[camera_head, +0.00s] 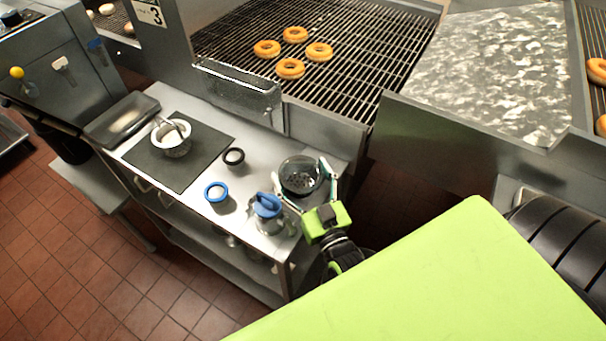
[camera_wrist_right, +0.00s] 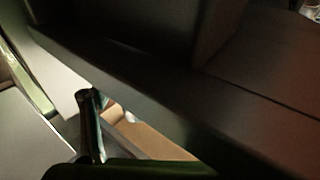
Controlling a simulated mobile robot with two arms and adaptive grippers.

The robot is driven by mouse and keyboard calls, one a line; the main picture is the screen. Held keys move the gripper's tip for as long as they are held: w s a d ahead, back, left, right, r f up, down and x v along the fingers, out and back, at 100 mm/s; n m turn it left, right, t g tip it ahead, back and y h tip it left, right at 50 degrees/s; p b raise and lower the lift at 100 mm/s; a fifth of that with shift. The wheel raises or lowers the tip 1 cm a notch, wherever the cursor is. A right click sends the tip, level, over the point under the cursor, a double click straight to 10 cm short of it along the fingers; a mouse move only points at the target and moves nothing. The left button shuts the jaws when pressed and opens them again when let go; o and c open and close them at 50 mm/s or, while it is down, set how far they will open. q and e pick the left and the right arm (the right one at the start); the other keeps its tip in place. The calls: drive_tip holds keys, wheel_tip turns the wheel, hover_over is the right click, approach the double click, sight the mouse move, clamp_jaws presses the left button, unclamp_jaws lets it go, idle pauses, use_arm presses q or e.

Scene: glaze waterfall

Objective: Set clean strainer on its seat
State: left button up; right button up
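A dark round basket with a perforated-looking bottom (camera_head: 300,178), which looks like a strainer, is at the right end of the steel bench. My right gripper (camera_head: 302,178) is open, its two thin fingers spread on the near left and right sides of this basket. I cannot tell whether they touch it. A blue-handled piece (camera_head: 267,204) sits on a metal vessel just left of the gripper. Which one is the seat is unclear. My left gripper is out of view.
A white bowl (camera_head: 173,149) stands on a dark mat (camera_head: 201,163), with a grey tray (camera_head: 122,119) to its left. Donuts (camera_head: 290,68) lie on the wire conveyor (camera_head: 355,40) behind. A steel wall (camera_head: 320,135) edges the bench. The right wrist view shows mostly dark, close surfaces.

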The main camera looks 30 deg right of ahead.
drive_tip(key=shift+o, duration=0.8)
drive_tip(key=shift+n+g, duration=0.3)
drive_tip(key=shift+g, duration=0.4)
drive_tip(key=f, duration=0.2)
drive_tip(key=s+f, duration=0.1)
drive_tip(key=f, duration=0.2)
drive_tip(key=shift+s+a+f, duration=0.15)
drive_tip(key=shift+a+f, duration=0.15)
drive_tip(key=shift+a, duration=0.05)
drive_tip(key=shift+r, duration=0.1)
drive_tip(key=shift+t, duration=0.3)
drive_tip(key=r, duration=0.2)
drive_tip(key=w+r, duration=0.1)
drive_tip(key=r, duration=0.4)
drive_tip(key=shift+w+d, duration=0.2)
drive_tip(key=shift+w, duration=0.2)
drive_tip(key=shift+t, duration=0.3)
drive_tip(key=r, duration=0.7)
drive_tip(key=shift+s+r, duration=0.15)
drive_tip(key=shift+s, duration=0.2)
wheel_tip(320, 180, up, 11)
drive_tip(key=p, duration=1.1)
drive_tip(key=shift+d, duration=0.15)
drive_tip(key=shift+w, duration=0.1)
